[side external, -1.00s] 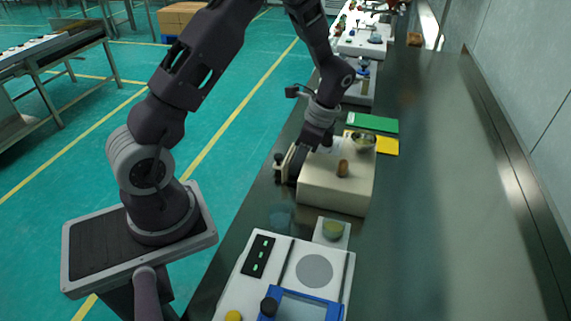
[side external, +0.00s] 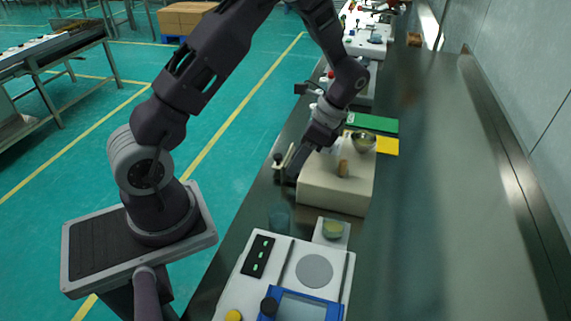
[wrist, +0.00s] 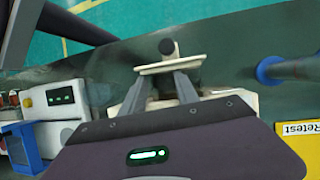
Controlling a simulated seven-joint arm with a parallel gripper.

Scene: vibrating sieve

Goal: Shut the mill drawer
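The mill is a cream box (side external: 335,188) on the bench in the side external view. Its drawer front (side external: 286,158) stands out from the left side, apart from the box, with a dark knob. In the wrist view the drawer front (wrist: 170,65) is a pale panel with a round dark knob (wrist: 167,46) beyond it. My gripper (wrist: 160,78) has its two fingers apart, with nothing seen between them. Its tips are close to the panel on the mill's side; I cannot tell whether they touch. My gripper also shows above the drawer in the side view (side external: 292,172). My wrist housing hides most of the mill in the wrist view.
A white device with green lights (side external: 258,256) stands in front, beside a clear glass (side external: 280,218). Yellow (side external: 387,145) and green (side external: 372,122) trays lie behind. The bench's right side is clear.

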